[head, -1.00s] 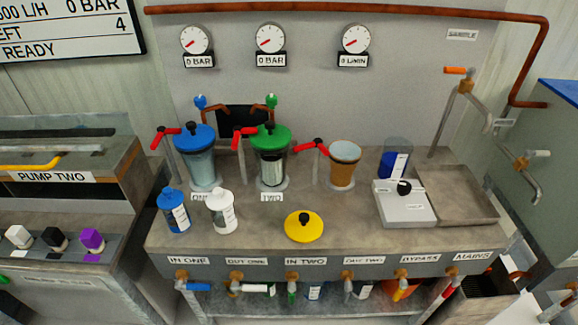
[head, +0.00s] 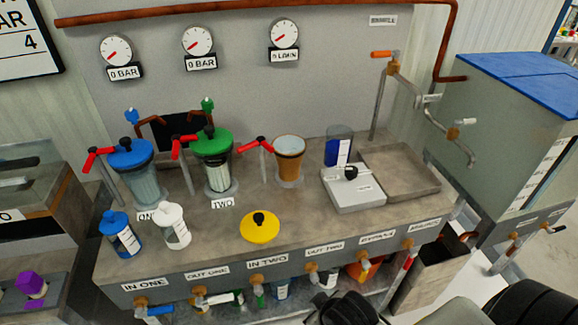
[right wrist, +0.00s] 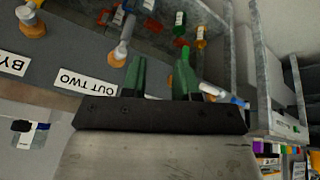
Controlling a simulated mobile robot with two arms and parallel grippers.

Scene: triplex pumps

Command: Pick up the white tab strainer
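I cannot tell for sure which thing is the white tab strainer. A white bottle-shaped piece with a printed label (head: 173,226) stands upright on the bench, next to a similar blue one (head: 120,233). My right gripper (right wrist: 162,72) shows in the right wrist view with its two green fingers apart and nothing between them. It is near the bench front by the OUT TWO label (right wrist: 88,82). A dark part of my arm shows at the bottom of the head view. My left gripper is not in view.
The bench holds a blue-lidded housing (head: 138,170), a green-lidded housing (head: 215,160), an orange-brown cup (head: 289,158), a yellow lid (head: 260,228), a white box (head: 352,192) and a grey tray (head: 434,188). Valves line the front edge. Several bottles stand on the shelf below.

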